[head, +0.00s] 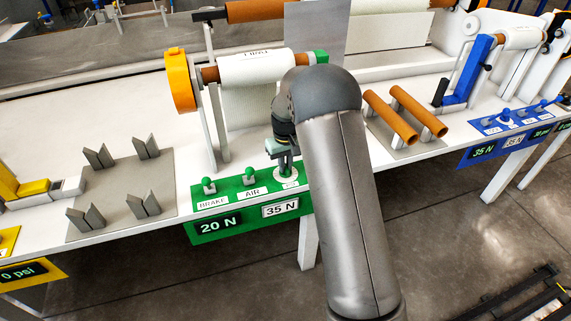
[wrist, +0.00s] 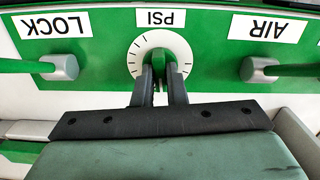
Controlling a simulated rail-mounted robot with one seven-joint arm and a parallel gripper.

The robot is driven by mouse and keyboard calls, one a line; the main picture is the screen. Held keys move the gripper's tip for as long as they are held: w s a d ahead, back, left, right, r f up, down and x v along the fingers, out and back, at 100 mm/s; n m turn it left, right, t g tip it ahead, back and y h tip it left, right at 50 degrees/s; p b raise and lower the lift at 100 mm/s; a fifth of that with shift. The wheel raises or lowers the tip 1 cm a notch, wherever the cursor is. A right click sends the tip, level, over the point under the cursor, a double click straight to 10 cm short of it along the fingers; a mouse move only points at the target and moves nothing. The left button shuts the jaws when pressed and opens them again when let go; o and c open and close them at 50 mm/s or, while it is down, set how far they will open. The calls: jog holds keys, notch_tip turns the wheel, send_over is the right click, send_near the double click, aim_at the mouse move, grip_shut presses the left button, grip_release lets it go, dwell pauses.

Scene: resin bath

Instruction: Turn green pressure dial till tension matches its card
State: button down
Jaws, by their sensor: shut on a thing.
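The green pressure dial (wrist: 158,58), with a white tick-marked ring under a PSI label, is at the upper middle of the wrist view. My gripper (wrist: 159,74) is shut on its green knob, one finger on each side. In the head view my gripper (head: 286,162) reaches down to the dial's white ring (head: 288,175), and the knob is mostly hidden. The green panel's black tension readout (head: 218,224) shows 20 N. The white-framed card (head: 281,209) beside it shows 35 N. The dial's exact pointer position is unclear.
Green levers flank the dial in the wrist view, one by LOCK (wrist: 58,67) and one by AIR (wrist: 260,69). A BRAKE lever (head: 209,187) stands farther left in the head view. A white roll (head: 255,70) is behind; a grey plate with V-blocks (head: 120,190) is left.

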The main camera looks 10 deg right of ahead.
aim_at(286, 166)
jog(key=m, duration=0.5)
jog(key=shift+m+b, duration=0.35)
jog(key=shift+m, duration=0.05)
jog(key=m, duration=0.5)
jog(key=shift+r, duration=0.1)
jog(key=shift+w+m, duration=0.1)
jog(key=shift+m, duration=0.2)
jog(key=c, duration=1.5)
grip_release()
jog(key=shift+o, duration=0.2)
notch_tip(286, 166, up, 17)
jog(key=shift+r, duration=0.2)
